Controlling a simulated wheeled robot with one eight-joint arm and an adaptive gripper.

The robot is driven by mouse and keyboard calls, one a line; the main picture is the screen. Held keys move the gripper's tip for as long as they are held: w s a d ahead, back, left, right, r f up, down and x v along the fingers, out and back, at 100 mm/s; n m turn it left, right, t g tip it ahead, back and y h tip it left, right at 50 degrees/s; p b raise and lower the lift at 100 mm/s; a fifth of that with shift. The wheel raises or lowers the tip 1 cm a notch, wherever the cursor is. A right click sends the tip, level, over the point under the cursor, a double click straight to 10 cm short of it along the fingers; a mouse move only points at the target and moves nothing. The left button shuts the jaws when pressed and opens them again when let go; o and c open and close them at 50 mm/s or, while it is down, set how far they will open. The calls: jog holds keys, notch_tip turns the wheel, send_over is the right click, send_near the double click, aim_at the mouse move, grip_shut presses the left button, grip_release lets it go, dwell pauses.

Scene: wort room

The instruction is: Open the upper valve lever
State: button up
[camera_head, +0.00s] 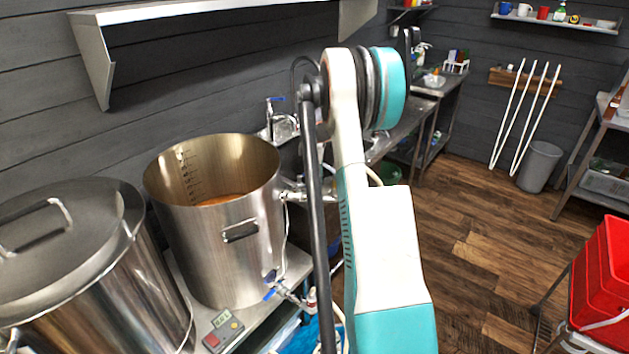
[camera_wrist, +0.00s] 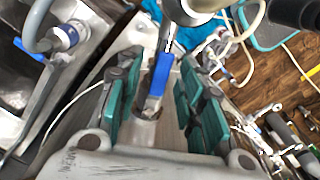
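In the wrist view a valve lever with a blue sleeve (camera_wrist: 161,73) lies between the green pads of my gripper (camera_wrist: 158,92). My gripper is open, with a gap to the lever on both sides. The lever's lower end meets a metal valve body close to the gripper. In the head view, a metal valve fitting (camera_head: 293,195) sticks out of the upper right side of the open steel kettle (camera_head: 222,255). My arm hides its outer part, the blue lever there and my gripper. A lower valve with a blue handle (camera_head: 273,294) sits near the kettle's base.
A lidded steel kettle (camera_head: 70,250) stands at the left. A red-fronted controller (camera_head: 222,331) sits in front of the open kettle. A sink tap (camera_head: 273,118) is behind it. A red crate (camera_head: 603,275) is at the right, with clear wooden floor (camera_head: 480,230) between.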

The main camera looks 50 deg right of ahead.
notch_tip(320, 180, up, 12)
dwell(0.6)
jog(key=shift+a, duration=0.1)
dwell(0.4)
